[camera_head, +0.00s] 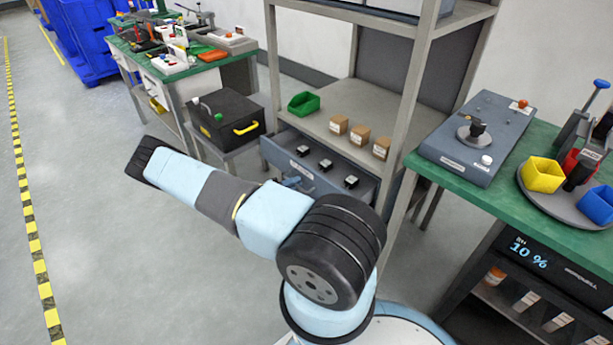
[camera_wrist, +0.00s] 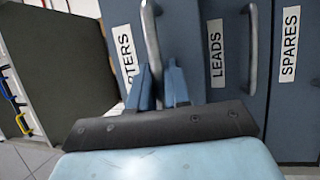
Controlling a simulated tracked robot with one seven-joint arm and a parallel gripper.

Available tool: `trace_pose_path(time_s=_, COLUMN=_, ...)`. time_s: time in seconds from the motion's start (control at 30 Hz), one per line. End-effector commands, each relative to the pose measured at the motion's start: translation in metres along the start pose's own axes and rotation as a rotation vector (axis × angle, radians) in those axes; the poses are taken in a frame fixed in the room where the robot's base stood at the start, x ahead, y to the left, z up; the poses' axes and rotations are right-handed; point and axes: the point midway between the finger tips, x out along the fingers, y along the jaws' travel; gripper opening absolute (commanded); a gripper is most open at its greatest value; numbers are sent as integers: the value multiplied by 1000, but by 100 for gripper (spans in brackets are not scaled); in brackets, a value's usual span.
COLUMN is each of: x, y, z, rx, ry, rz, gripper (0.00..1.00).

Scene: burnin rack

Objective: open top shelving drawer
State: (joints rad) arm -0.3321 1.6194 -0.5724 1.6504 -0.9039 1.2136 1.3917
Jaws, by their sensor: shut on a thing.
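The top drawer (camera_head: 275,154) of the grey shelving unit stands pulled out below the lower shelf in the head view, with three small black items inside. In the wrist view its blue-grey front (camera_wrist: 180,35) carries a partly hidden label ending in "RTERS" and a metal bar handle (camera_wrist: 151,38). My gripper (camera_wrist: 160,88) is at this handle, with the bar running between its two blue fingers, and is shut on it. In the head view the gripper (camera_head: 292,182) shows only partly, at the drawer front, behind my arm.
Drawers labelled "LEADS" (camera_wrist: 216,85) and "SPARES" (camera_wrist: 288,85) lie alongside in the wrist view. A green bin (camera_head: 304,104) and small brown boxes sit on the shelf. A green-topped bench (camera_head: 520,205) stands close right; a black case (camera_head: 225,118) stands left. Left floor is clear.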

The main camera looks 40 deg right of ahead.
Motion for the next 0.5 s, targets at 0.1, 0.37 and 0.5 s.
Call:
trace_pose_path(time_s=0.1, x=-30, y=2, z=12, rx=-3, ry=4, rz=-8, gripper=0)
trace_pose_path(time_s=0.37, x=-73, y=11, z=31, rx=-4, ry=3, rz=-8, gripper=0)
trace_pose_path(time_s=0.5, x=-87, y=13, z=37, rx=-4, ry=2, rz=-8, gripper=0)
